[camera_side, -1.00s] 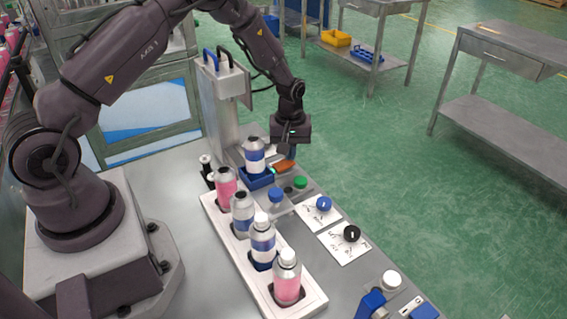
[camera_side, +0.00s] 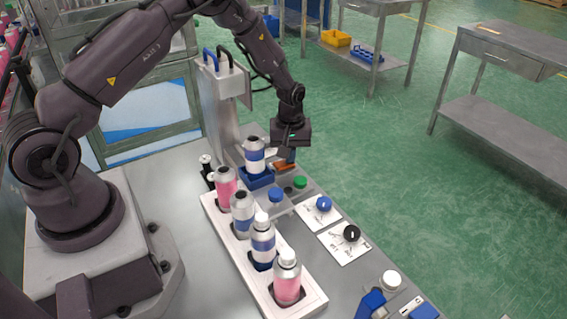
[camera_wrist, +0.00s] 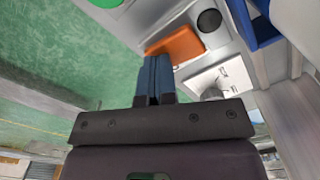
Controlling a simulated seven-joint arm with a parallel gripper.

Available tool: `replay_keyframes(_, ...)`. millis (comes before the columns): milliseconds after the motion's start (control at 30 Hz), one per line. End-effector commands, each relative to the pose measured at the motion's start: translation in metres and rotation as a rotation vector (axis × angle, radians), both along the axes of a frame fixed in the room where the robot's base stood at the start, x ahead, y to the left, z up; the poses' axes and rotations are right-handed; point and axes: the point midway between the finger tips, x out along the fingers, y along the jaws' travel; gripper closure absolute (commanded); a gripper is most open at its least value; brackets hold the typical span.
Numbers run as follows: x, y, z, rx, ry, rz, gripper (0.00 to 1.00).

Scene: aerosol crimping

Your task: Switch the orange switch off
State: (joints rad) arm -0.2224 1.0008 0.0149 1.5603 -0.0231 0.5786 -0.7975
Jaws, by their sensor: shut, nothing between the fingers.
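The orange switch (camera_side: 286,166) is on the panel at the far end of the bench, right of the blue can holder. In the wrist view the orange switch (camera_wrist: 178,45) shows just beyond my fingertips. My gripper (camera_side: 290,157) is shut and empty, pointing down directly above the switch. In the wrist view the blue fingers of my gripper (camera_wrist: 156,60) are pressed together, with their tips at the near edge of the switch. I cannot tell whether they touch it. The switch's on or off position is not clear.
A green button (camera_side: 300,182) and a blue button (camera_side: 275,195) sit close by. A can (camera_side: 254,152) stands in the blue holder (camera_side: 250,180) left of the switch. Several cans stand in the white rack (camera_side: 240,262). Two knobs on white plates are nearer.

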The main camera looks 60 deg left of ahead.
Motion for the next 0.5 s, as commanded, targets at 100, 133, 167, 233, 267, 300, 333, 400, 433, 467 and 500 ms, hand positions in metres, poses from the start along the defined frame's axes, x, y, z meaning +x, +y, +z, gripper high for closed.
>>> replay_keyframes(100,-0.001,0.000,0.008,0.000,0.002,0.000,1.00)
replay_keyframes(133,-0.001,0.000,0.010,0.000,0.001,0.000,1.00)
replay_keyframes(167,0.000,0.000,0.013,0.000,0.002,0.000,1.00)
replay_keyframes(233,0.000,0.000,0.019,0.000,0.001,0.000,1.00)
replay_keyframes(267,0.000,0.000,0.021,0.000,0.001,0.000,1.00)
replay_keyframes(300,-0.001,0.000,0.024,0.000,0.001,0.000,1.00)
replay_keyframes(333,-0.001,0.000,0.027,0.000,0.001,0.000,1.00)
replay_keyframes(400,0.000,0.000,0.033,0.000,0.001,0.000,1.00)
replay_keyframes(433,-0.001,0.000,0.035,0.000,0.002,0.000,1.00)
replay_keyframes(467,-0.001,0.000,0.037,0.000,0.002,-0.001,1.00)
replay_keyframes(500,0.000,0.000,0.041,0.001,0.001,-0.001,1.00)
